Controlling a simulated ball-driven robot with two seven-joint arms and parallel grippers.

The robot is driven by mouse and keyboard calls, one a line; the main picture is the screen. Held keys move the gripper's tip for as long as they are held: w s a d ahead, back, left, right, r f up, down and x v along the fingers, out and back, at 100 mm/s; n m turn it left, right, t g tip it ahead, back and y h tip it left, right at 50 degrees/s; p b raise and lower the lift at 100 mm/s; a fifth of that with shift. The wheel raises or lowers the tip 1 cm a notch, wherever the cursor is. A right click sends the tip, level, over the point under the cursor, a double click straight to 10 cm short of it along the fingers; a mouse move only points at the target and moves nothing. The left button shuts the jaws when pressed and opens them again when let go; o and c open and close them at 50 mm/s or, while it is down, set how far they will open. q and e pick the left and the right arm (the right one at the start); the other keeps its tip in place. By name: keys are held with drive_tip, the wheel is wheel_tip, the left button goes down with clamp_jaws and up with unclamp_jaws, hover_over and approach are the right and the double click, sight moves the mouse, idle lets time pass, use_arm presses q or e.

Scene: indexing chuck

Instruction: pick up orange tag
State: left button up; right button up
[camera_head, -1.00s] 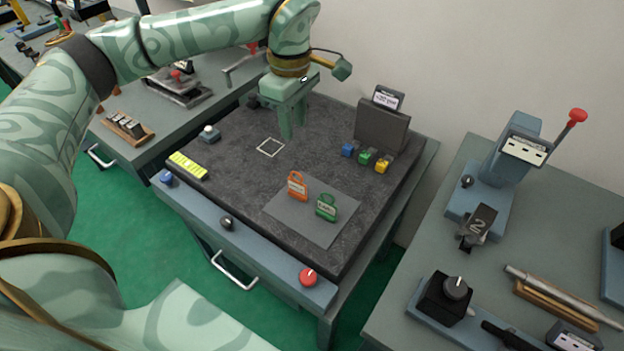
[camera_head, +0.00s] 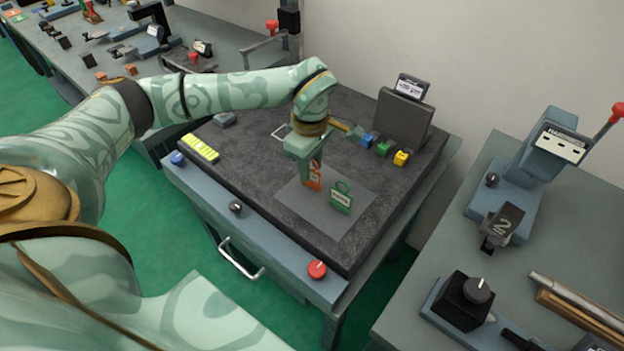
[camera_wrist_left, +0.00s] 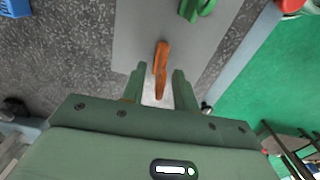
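The orange tag (camera_head: 314,177) stands upright on a grey mat (camera_head: 322,222) on the dark bench top. A green tag (camera_head: 341,197) stands to its right. My left gripper (camera_head: 306,178) is down at the orange tag and partly covers it in the head view. In the left wrist view the two fingers (camera_wrist_left: 159,80) are apart, with the orange tag (camera_wrist_left: 161,62) between and just ahead of them. A gap shows on both sides of the tag. The green tag also shows in the left wrist view (camera_wrist_left: 196,8). My right gripper is not in view.
Blue, green and yellow blocks (camera_head: 383,149) sit at the back right before a dark upright block (camera_head: 403,118). A red knob (camera_head: 317,269) is on the front edge. The right bench (camera_head: 420,325) holds other fixtures. The mat's front part is clear.

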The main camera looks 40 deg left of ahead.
use_arm(q)
drive_tip(key=shift+f, duration=0.1)
clamp_jaws()
drive_tip(key=shift+r, duration=0.35)
wheel_tip(320, 180, up, 3)
drive_tip(key=shift+w+p, duration=0.1)
drive_tip(key=shift+p, duration=0.55)
drive_tip(key=s+r+p, duration=0.3)
drive_tip(key=s+r, duration=0.6)
drive_tip(key=s, duration=0.5)
drive_tip(key=w+d+m, duration=0.1)
drive_tip(key=d+m, duration=0.3)
drive_tip(key=m, duration=0.5)
drive_tip(key=w+d+f+m, duration=0.1)
drive_tip(key=d+m, duration=0.3)
drive_tip(key=m, duration=0.4)
drive_tip(key=shift+w+d+m, duration=0.15)
drive_tip(key=shift+w+m, duration=0.25)
drive_tip(key=shift+w, duration=0.35)
